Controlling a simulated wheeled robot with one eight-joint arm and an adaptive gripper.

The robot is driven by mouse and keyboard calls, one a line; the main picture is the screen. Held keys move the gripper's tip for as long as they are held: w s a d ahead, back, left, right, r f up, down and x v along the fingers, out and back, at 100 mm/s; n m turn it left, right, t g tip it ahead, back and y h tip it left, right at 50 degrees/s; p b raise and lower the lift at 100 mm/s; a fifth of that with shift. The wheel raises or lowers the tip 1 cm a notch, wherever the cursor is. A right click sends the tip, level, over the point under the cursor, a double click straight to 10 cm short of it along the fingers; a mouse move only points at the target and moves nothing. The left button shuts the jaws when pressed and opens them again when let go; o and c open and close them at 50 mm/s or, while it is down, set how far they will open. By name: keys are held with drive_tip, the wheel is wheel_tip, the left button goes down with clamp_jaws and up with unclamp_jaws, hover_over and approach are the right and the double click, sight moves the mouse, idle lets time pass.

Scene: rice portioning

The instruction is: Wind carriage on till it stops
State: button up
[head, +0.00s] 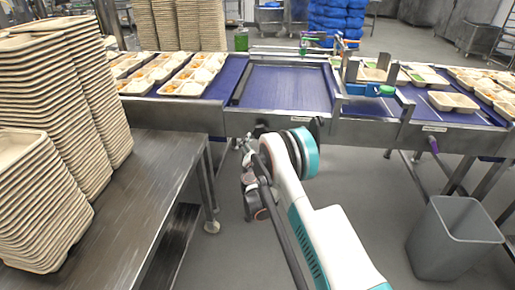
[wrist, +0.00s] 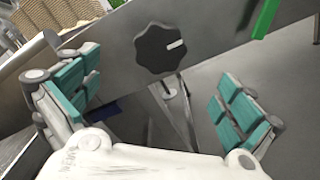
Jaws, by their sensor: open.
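A black lobed knob (wrist: 160,47) with a white mark pointing right sits on a grey metal panel (wrist: 215,50) in the wrist view. My gripper (wrist: 160,98) is open, with its teal-padded fingers apart to the left and right of and below the knob. Nothing is between the fingers, and they do not touch the knob. In the head view my gripper is mostly hidden by my arm, low in front of the conveyor. A blue fixture (head: 365,90) with a green end spans the belt at centre right; I cannot tell whether it is the carriage.
Filled trays (head: 183,88) stand on the blue conveyor (head: 288,88) at left, and more at right. Tall tray stacks (head: 62,100) stand on a steel table (head: 140,165) at left. A grey bin (head: 452,240) stands on the floor at right.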

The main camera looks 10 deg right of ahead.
drive_tip(key=x, duration=0.9)
drive_tip(key=shift+w, duration=0.25)
drive_tip(key=shift+c, duration=0.6)
drive_tip(key=c, duration=1.2)
drive_tip(key=shift+d+n, duration=0.1)
drive_tip(key=shift+n, duration=1.5)
drive_tip(key=shift+n, duration=1.6)
